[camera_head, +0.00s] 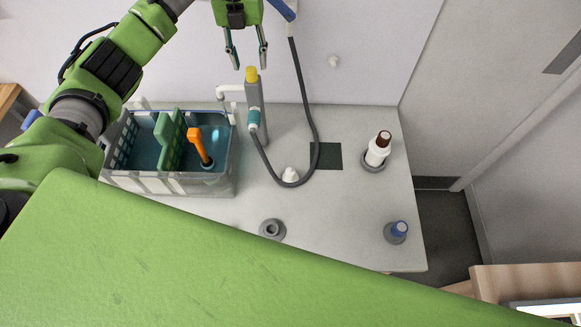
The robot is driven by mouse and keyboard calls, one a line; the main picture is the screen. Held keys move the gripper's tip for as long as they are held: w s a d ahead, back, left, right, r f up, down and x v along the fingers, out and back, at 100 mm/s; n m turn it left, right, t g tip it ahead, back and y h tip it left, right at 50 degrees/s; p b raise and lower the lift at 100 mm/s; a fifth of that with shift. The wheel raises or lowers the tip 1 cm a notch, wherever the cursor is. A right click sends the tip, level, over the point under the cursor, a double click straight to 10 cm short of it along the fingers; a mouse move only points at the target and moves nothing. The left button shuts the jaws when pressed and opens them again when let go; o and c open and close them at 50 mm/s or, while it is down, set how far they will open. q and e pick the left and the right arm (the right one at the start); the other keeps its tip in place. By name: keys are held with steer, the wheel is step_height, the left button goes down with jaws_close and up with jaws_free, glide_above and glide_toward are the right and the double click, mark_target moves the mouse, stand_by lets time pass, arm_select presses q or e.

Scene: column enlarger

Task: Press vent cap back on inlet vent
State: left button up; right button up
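My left gripper (250,64) is at the top centre, fingers apart and pointing down, with nothing between them. Just below its fingertips in the picture is a yellow cap (252,74) on top of an upright grey post (254,97). I cannot tell the height gap between fingers and cap, or whether the cap is fully seated. I cannot tell for sure that this is the vent cap on the inlet vent. My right gripper is out of view.
A grey basket (145,184) at left holds a green rack (169,140) and an orange-handled tool (198,144). A dark hose (312,110) loops over the worktop (335,215). Brown-capped (376,152) and blue-capped (397,230) bottles stand right; a grey ring (272,229) lies in front.

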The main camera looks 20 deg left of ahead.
arm_select(q)
steer(key=shift+r, duration=2.25)
step_height(320, 180, up, 12)
steer(key=shift+a, duration=0.3)
steer(key=shift+s, duration=0.1)
